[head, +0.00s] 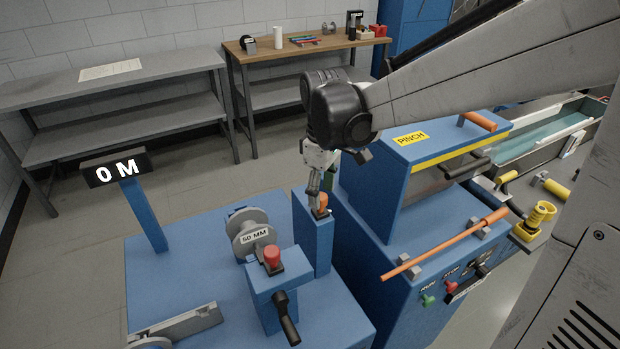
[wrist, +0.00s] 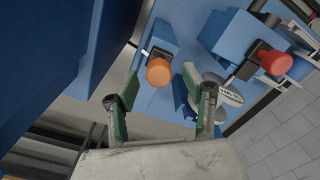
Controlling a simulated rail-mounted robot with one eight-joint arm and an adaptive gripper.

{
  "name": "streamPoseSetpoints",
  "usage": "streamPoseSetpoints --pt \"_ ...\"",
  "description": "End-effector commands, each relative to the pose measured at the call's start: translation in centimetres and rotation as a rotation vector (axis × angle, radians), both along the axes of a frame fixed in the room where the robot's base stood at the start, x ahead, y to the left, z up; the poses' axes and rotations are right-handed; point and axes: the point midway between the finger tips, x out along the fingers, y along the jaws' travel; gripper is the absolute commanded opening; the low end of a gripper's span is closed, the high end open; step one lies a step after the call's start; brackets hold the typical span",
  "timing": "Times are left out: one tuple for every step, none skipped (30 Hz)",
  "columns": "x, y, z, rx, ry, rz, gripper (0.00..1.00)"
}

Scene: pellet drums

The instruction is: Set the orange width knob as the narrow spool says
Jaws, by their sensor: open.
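The orange knob (head: 322,203) sits at the top of a blue post (head: 309,240) beside the blue machine. In the wrist view the orange knob (wrist: 158,71) lies ahead of my fingers, roughly between their tips. My gripper (head: 316,188) points down close to the knob in the head view. In the wrist view its green-padded fingers (wrist: 162,97) are spread apart with nothing between them. Contact with the knob does not show. A grey spool (head: 246,222) stands on the blue bench with a label reading 50 MM. It also shows at an angle in the wrist view (wrist: 229,94).
A red knob (head: 272,254) on a blue block with a black lever (head: 287,318) stands by the spool. A display (head: 117,169) reads 0 M. The blue PINCH machine (head: 408,185) stands close on the right, with an orange rod (head: 445,245) along it.

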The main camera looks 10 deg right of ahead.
Motion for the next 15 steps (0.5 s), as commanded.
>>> streamPoseSetpoints --pt "0.0 0.0 0.9 0.0 0.0 0.0 0.46" --pt "-0.1 0.0 1.5 0.0 0.0 0.0 0.46" --pt "0.0 0.0 2.2 0.0 0.0 0.0 0.46" --pt "0.0 0.0 2.8 0.0 0.0 0.0 0.46" --pt "0.0 0.0 3.4 -0.001 0.001 0.0 0.46" --pt "-0.1 0.0 4.2 -0.001 0.001 0.0 0.46" --pt "0.0 0.0 4.7 0.0 0.001 0.0 0.46" --pt "0.0 0.0 5.3 0.0 0.001 0.0 0.46" --pt "0.0 0.0 6.0 0.0 0.001 0.0 0.46" --pt "0.0 0.0 6.5 0.0 0.001 0.0 0.46" --pt "0.0 0.0 7.0 0.0 0.001 0.0 0.46" --pt "0.0 0.0 7.5 0.0 0.001 0.0 0.46" --pt "0.0 0.0 7.9 0.0 0.001 0.0 0.46" --pt "0.0 0.0 8.3 0.0 0.001 0.0 0.46" --pt "0.1 0.0 8.7 0.0 0.001 0.0 0.46"
